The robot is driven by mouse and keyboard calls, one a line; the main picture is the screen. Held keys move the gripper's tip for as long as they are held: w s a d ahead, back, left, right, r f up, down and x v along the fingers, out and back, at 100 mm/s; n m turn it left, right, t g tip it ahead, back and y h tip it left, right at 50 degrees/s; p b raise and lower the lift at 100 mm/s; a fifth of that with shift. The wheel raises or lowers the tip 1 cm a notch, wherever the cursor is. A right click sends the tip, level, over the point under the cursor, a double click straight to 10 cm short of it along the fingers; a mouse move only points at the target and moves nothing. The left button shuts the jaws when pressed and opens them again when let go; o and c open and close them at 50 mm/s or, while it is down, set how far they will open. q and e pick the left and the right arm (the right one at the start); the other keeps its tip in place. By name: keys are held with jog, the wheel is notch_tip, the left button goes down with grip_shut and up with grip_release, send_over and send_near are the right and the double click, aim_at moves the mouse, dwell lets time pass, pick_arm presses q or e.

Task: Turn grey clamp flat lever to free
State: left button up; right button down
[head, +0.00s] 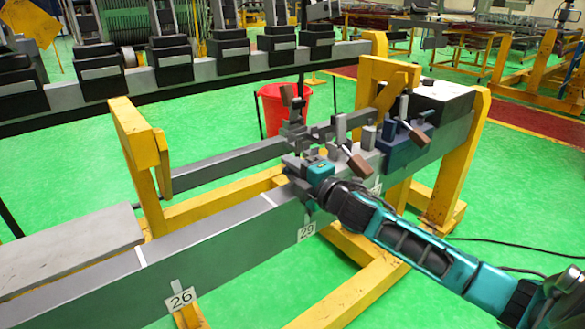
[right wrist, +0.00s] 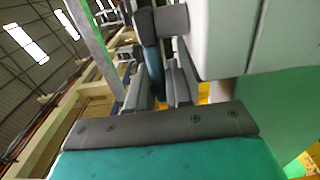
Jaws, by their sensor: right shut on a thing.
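The grey clamp (head: 362,160) sits on the near grey beam, with an upright grey post and a brown-handled lever (head: 355,163). My right gripper (head: 293,164) is at the left end of this clamp, low over the beam. It is shut on a part that I take to be the clamp's flat lever, mostly hidden by the fingers in the head view. In the right wrist view, the fingers (right wrist: 160,88) reach up beside a pale grey block (right wrist: 228,38), with a narrow dark blue-grey piece (right wrist: 152,58) near them. My left gripper is not in view.
A blue clamp (head: 402,150) with a brown handle stands just right of the grey one. Another brown-handled clamp (head: 292,108) stands behind. Yellow stands (head: 148,150) carry the beams. A red bucket (head: 284,108) is on the green floor. Plates 26 and 29 mark the near beam.

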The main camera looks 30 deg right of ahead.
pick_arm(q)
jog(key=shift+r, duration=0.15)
pick_arm(e)
jog(key=shift+s+d+n+y+p, duration=0.1)
jog(key=shift+s+n+y+p, duration=0.05)
jog(key=shift+n+y+p, duration=0.15)
jog(key=shift+s+n+g+y+p, duration=0.2)
jog(key=shift+n+y, duration=0.15)
jog(key=shift+y, duration=0.2)
jog(key=shift+s+n+g+y+p, duration=0.15)
jog(key=shift+n+y, duration=0.2)
jog(key=shift+y, duration=0.2)
jog(key=shift+s+d+n+g+y, duration=0.1)
jog(key=shift+s+n+g+y, duration=0.1)
jog(key=shift+n+y, duration=0.3)
jog(key=shift+s+d+n+g+y, duration=0.1)
jog(key=shift+n+g+y, duration=0.1)
jog(key=shift+y, duration=0.5)
jog(key=shift+s+n+g+y, duration=0.25)
jog(key=shift+n+y, duration=0.25)
jog(key=shift+y, duration=0.2)
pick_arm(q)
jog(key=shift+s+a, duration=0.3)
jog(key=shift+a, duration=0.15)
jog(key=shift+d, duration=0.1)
